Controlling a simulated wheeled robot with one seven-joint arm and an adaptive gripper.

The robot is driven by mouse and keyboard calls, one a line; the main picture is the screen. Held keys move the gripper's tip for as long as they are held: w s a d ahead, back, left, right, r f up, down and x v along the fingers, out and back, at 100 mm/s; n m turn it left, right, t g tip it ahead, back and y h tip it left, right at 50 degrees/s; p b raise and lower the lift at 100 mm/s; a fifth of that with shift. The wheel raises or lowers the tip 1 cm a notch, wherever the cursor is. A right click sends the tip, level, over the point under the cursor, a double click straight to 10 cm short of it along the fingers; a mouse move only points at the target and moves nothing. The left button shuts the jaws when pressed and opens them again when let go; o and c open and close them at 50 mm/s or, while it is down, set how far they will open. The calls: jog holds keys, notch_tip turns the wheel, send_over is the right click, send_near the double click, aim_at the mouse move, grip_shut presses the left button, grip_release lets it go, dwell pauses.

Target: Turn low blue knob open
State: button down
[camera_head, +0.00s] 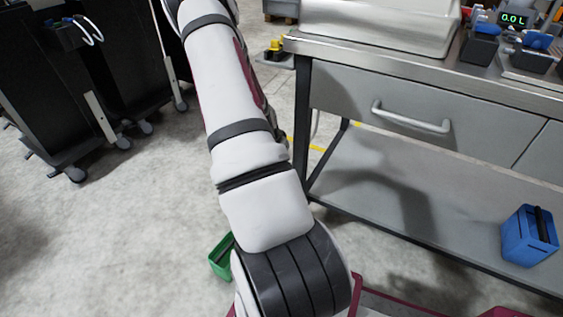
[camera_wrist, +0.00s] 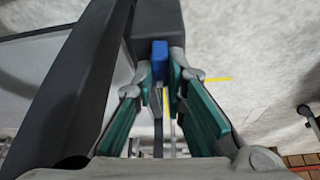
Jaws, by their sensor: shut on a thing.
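In the wrist view, the blue knob (camera_wrist: 159,50) shows as a narrow upright blue piece in front of a dark grey housing. My gripper (camera_wrist: 161,78) has its two teal-padded fingers closed in on either side of this knob, and their tips press on it. The lower part of the knob and how far it is turned are hard to make out between the fingers. In the head view, my arm runs up and out at the top left, so my gripper and this knob are not seen there.
A steel bench (camera_head: 425,71) with a drawer (camera_head: 420,115) and low shelf stands to the right. A blue bin (camera_head: 528,238) sits on that shelf. A green bin (camera_head: 221,257) is on the floor beside my arm. Black wheeled units (camera_head: 50,90) stand at left; the left floor is clear.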

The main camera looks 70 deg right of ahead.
jog(key=shift+s+n, duration=0.1)
jog(key=shift+n, duration=0.5)
jog(key=shift+t+b, duration=0.3)
jog(key=c, duration=1.6)
grip_release()
jog(key=v, duration=1.2)
